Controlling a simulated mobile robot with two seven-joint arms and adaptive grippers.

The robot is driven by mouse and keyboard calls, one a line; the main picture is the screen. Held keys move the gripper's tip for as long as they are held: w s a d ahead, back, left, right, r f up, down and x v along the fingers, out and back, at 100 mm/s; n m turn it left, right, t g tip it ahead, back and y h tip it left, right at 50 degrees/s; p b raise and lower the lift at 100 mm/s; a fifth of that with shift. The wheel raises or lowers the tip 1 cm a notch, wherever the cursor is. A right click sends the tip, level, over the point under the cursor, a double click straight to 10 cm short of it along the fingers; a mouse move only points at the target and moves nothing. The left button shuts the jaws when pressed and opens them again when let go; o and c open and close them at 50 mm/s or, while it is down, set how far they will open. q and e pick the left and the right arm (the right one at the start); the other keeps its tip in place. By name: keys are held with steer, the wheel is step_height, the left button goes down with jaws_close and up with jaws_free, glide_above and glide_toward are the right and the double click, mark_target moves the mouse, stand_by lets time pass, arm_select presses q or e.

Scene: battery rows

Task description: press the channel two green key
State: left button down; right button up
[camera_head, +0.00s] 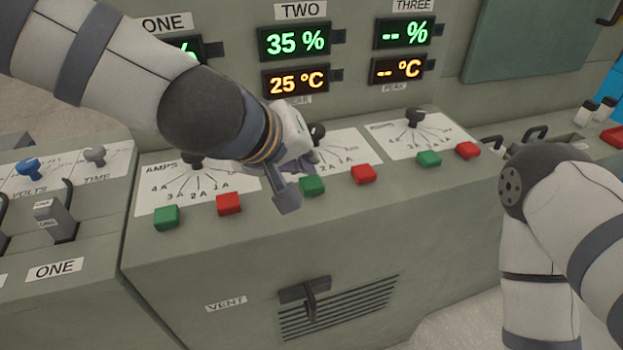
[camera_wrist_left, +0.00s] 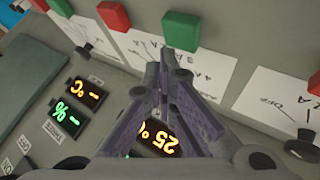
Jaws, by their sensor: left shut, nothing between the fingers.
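The channel two green key (camera_head: 312,186) sits on the sloped console front under the TWO display, left of that channel's red key (camera_head: 363,174). My left gripper (camera_head: 287,199) is shut and empty, its fingertips just left of the green key in the head view. In the left wrist view the shut fingertips (camera_wrist_left: 172,70) point toward the green key (camera_wrist_left: 181,30), which stands just beyond them. A small gap seems to show there; I cannot tell contact for certain. The TWO display (camera_head: 295,41) reads 35 %, with 25 °C below. My right gripper is out of the frame.
Channel one's green key (camera_head: 166,217) and red key (camera_head: 229,203) are to the left. Channel three's green key (camera_head: 429,158) and red key (camera_head: 467,150) are to the right. A dial knob (camera_head: 413,117) stands above channel three's keys. A vent lever (camera_head: 308,294) projects below.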

arm_select(q)
steer(key=shift+f, duration=0.15)
steer(key=shift+f, duration=0.25)
